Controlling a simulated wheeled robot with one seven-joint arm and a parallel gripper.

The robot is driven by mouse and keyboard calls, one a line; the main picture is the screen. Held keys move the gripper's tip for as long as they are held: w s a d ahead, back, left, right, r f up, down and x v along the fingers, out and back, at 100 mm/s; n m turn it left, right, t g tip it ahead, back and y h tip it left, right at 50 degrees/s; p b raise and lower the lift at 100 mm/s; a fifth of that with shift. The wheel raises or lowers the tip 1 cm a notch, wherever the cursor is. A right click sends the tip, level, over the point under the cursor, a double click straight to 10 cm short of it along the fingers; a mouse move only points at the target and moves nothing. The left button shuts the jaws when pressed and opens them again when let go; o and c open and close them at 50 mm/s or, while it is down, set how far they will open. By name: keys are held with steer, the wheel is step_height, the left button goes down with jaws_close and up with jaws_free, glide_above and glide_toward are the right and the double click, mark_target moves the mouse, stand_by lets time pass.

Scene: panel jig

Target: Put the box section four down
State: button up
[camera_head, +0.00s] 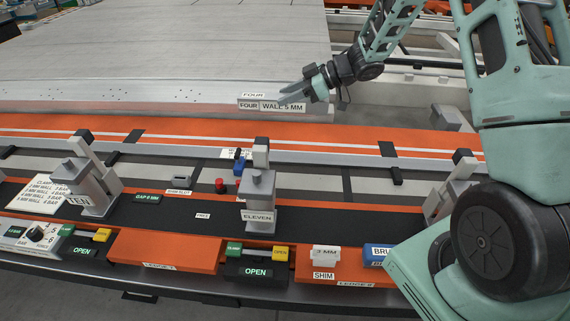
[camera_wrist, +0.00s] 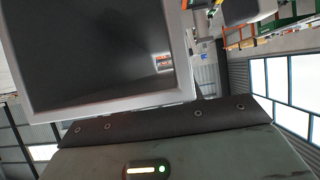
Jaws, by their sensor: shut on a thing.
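Box section four (camera_head: 270,106) is a short pale grey bar labelled FOUR and WALL 5 MM. In the head view it is level, in front of the large panel's near edge. My gripper (camera_head: 296,90) comes in from the right and is shut on its right part. The gap beneath the section cannot be judged. In the wrist view, the grey rim of the hollow section (camera_wrist: 110,106) fills the upper left, with a dark inside. The fingertips are not clear there.
A wide grey panel (camera_head: 160,50) lies behind. An orange rail (camera_head: 330,134) crosses in front. Clamp posts TEN (camera_head: 95,190) and ELEVEN (camera_head: 258,200) stand nearer. A red button (camera_head: 219,186), a SHIM block (camera_head: 325,260) and OPEN signs line the front. Dark bench shows between the posts.

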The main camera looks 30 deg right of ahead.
steer(key=shift+w+d, duration=0.15)
steer(key=shift+w, duration=0.15)
steer(key=shift+f+b, duration=0.5)
steer(key=shift+f, duration=0.55)
step_height(320, 180, down, 22)
steer(key=b, duration=0.7)
steer(key=o, duration=1.2)
steer(key=shift+f, duration=0.1)
steer(key=shift+c, duration=0.2)
